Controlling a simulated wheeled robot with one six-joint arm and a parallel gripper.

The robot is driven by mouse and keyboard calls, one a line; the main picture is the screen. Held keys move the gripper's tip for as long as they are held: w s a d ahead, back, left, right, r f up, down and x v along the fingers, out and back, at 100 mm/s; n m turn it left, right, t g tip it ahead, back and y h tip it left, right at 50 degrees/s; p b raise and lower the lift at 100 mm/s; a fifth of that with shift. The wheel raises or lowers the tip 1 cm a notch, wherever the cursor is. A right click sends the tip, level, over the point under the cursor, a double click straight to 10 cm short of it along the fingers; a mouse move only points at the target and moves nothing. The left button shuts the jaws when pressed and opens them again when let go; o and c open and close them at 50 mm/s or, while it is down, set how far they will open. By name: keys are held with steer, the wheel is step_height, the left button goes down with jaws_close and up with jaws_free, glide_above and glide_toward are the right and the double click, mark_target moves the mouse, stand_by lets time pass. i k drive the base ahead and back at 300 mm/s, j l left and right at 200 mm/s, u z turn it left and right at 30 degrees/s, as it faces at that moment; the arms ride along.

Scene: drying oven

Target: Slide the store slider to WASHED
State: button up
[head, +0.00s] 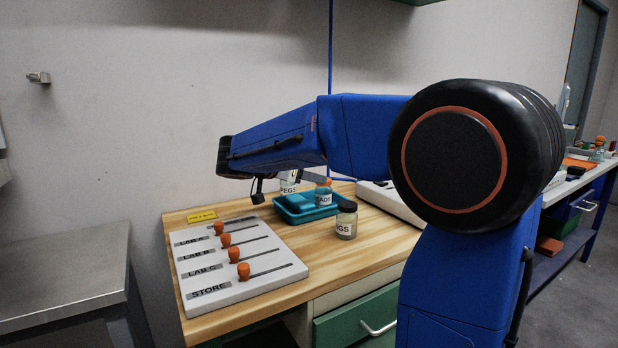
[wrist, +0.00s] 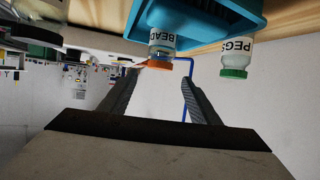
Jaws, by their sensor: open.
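The white slider board (head: 262,291) lies on the wooden bench in the head view, with rows labelled LAB A, LAB B, LAB C and STORE. The store slider's orange knob (head: 244,271) is in the front row, at the left end of its slot near the STORE label. The other orange knobs also stand toward the left ends of their slots. I cannot read a WASHED mark. My gripper (head: 258,190) is above and behind the board, apart from the knobs. In the wrist view my gripper (wrist: 158,82) is open and empty; the board is not visible there.
A teal tray (head: 295,217) with jars stands right of the board and shows upside down in the wrist view. A dark-lidded jar (head: 346,220) stands in front of it. A yellow label (head: 202,216) lies behind the board. A metal table (head: 60,275) is at left.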

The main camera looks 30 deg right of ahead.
mark_target(243, 269)
steer(key=k+j, duration=0.1)
steer(key=j, duration=0.3)
steer(key=k+j, duration=0.1)
steer(key=j, duration=0.35)
steer(key=k+j, duration=0.1)
steer(key=j, duration=0.3)
steer(key=k+j, duration=0.1)
steer(key=j, duration=0.35)
steer(key=k+j, duration=0.1)
steer(key=j, duration=0.3)
